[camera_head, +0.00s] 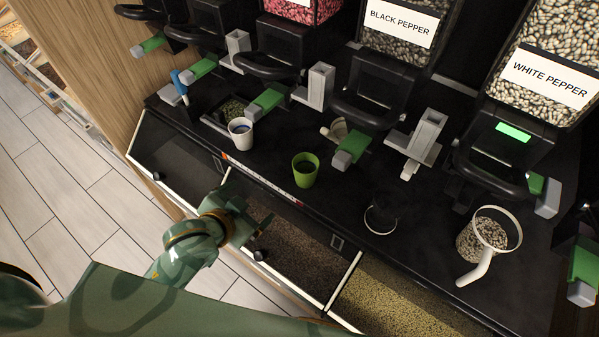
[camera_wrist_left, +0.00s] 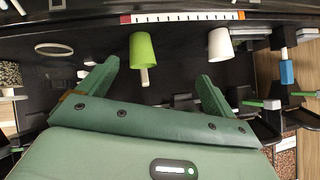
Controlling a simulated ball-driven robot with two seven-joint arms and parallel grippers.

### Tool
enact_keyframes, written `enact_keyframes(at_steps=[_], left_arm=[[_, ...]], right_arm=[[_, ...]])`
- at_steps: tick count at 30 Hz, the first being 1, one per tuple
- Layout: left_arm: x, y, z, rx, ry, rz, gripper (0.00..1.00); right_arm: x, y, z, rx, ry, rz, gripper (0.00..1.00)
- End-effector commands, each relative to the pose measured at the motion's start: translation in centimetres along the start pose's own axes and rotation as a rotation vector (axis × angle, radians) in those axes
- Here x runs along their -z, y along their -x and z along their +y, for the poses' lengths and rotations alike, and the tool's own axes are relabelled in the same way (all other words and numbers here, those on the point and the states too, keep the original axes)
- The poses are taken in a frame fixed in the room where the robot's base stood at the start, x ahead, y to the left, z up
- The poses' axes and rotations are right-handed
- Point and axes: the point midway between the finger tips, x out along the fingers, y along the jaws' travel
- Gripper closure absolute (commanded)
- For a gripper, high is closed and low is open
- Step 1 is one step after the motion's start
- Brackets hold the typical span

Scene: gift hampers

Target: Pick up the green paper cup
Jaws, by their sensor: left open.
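The green paper cup (camera_head: 305,171) stands upright on the black counter, behind the strip along its front edge. It also shows in the left wrist view (camera_wrist_left: 143,49), where the scene looks upside down. My left gripper (camera_head: 262,237) is open and empty, in front of the counter edge and to the lower left of the cup. In the left wrist view its two fingers (camera_wrist_left: 158,72) are spread, with the green cup beyond them and the gap between them clear. My right gripper is not in view.
A white cup (camera_head: 240,133) stands left of the green cup. A clear round vessel (camera_head: 380,219) and a handled container of speckled beans (camera_head: 470,243) stand to its right. Dispensers with green-tipped levers (camera_head: 350,148) line the back. Open bins (camera_head: 300,250) lie below the front edge.

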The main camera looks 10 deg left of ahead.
Motion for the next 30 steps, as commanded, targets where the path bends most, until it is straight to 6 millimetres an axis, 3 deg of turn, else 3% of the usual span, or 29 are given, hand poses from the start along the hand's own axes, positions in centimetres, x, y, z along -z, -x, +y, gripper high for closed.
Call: enact_keyframes(at_steps=[10,14,24,30], left_arm=[[3.2,-3.8,1.3,-0.129,0.255,0.266,0.09],[3.9,-5.7,1.4,-0.135,0.278,0.287,0.09],[6.1,-13.2,2.2,-0.135,0.276,0.284,0.09],[6.7,-14.7,2.3,-0.135,0.274,0.283,0.09]], right_arm=[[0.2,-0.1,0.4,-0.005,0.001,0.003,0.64],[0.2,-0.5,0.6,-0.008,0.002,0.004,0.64],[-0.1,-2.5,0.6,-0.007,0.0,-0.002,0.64],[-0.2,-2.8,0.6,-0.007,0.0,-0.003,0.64]])
